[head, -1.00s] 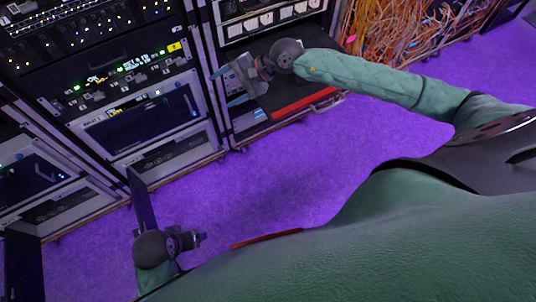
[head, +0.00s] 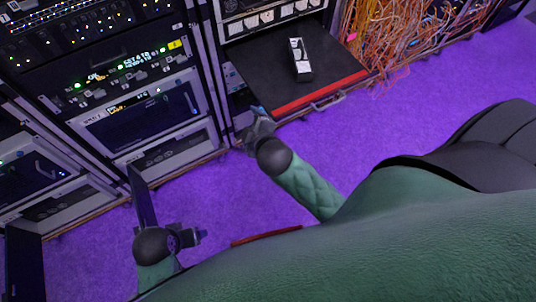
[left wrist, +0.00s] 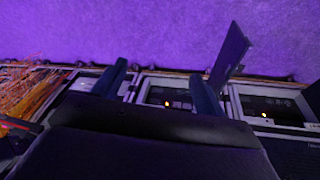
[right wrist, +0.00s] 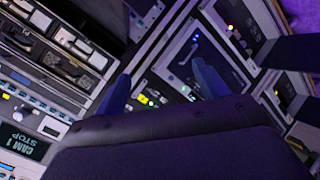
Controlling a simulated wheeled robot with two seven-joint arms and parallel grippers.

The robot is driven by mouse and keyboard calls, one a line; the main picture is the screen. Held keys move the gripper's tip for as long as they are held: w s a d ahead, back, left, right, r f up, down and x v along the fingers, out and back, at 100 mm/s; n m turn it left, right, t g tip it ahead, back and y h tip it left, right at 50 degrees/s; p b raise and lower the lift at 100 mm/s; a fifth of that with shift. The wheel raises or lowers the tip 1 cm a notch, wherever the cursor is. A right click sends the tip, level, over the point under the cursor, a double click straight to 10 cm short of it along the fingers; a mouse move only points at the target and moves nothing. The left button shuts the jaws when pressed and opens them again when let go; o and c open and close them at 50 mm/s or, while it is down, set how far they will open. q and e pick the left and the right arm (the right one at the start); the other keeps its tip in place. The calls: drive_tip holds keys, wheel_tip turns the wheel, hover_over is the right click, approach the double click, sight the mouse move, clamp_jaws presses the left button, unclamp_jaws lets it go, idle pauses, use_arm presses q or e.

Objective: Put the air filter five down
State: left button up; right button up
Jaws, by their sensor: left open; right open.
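A small box, black with a white label, which I take to be the air filter (head: 301,60), stands on the black pull-out shelf (head: 262,68) with the red front strip in the head view. My right gripper (head: 258,118) is at the shelf's front left corner, apart from the box. Its two fingers stand apart with nothing between them in the right wrist view (right wrist: 160,85). My left gripper (head: 196,236) is low on the left over the floor. It is open and empty in the left wrist view (left wrist: 160,85).
Equipment racks (head: 140,110) line the left. A dark upright panel (head: 142,198) juts out near my left gripper. Orange cables (head: 400,35) hang in a bundle at the right of the shelf. The purple floor (head: 400,120) is clear in front.

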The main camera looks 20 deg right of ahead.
use_arm(q)
drive_tip(key=shift+s+a+r+p, duration=0.3)
drive_tip(key=shift+a+r+p, duration=0.2)
drive_tip(key=shift+a+r, duration=0.3)
use_arm(e)
drive_tip(key=s+a+f+m+g+y, duration=0.1)
drive_tip(key=s+f+m+g, duration=0.3)
drive_tip(key=s, duration=0.6)
drive_tip(key=s+a+f+m+g+y, duration=0.1)
drive_tip(key=s+f+m+g, duration=0.3)
drive_tip(key=s, duration=0.6)
drive_tip(key=shift+s+a+f+m+g, duration=0.25)
drive_tip(key=shift+s+f+m+g, duration=0.1)
drive_tip(key=shift+g, duration=0.75)
use_arm(q)
drive_tip(key=shift+d, duration=0.1)
use_arm(e)
drive_tip(key=shift+o, duration=0.5)
